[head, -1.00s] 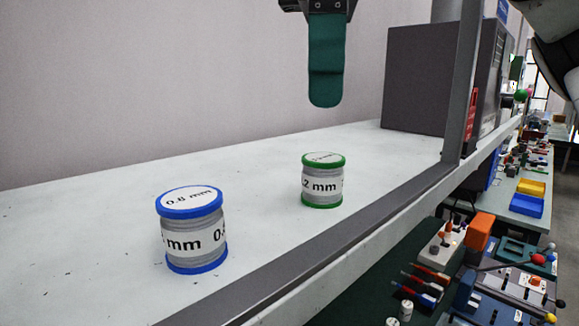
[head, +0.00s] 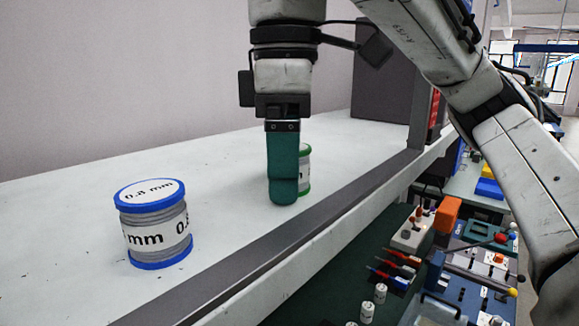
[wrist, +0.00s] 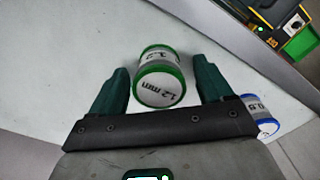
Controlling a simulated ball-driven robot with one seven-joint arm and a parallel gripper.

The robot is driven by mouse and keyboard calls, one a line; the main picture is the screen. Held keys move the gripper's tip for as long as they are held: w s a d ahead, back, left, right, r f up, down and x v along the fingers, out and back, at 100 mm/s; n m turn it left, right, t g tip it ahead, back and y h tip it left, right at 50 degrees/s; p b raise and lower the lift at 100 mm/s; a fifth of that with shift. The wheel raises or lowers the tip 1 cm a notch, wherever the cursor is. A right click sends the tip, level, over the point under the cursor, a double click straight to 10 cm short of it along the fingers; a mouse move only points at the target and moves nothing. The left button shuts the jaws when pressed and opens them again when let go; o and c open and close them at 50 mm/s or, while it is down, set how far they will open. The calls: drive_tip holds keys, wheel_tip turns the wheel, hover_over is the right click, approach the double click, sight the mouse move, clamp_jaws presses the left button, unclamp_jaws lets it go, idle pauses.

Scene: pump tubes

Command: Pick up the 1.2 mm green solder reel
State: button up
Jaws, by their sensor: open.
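The green-rimmed 1.2 mm solder reel (wrist: 161,78) stands on the white shelf. In the wrist view it sits between the two green fingers of my gripper (wrist: 158,90), with a gap on each side. My gripper is open and does not visibly touch the reel. In the head view my gripper (head: 284,200) points straight down near the shelf surface and hides most of the reel. Only the reel's right edge (head: 305,168) shows there.
A blue-rimmed 0.8 mm reel (head: 153,224) stands to the left on the same shelf (head: 75,215). A grey raised edge (head: 300,240) runs along the shelf front. A dark grey cabinet (head: 382,85) stands behind on the right. The shelf between the reels is clear.

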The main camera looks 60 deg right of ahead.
drive_tip(key=shift+c, duration=0.5)
drive_tip(key=c, duration=1.2)
drive_tip(key=shift+o, duration=0.2)
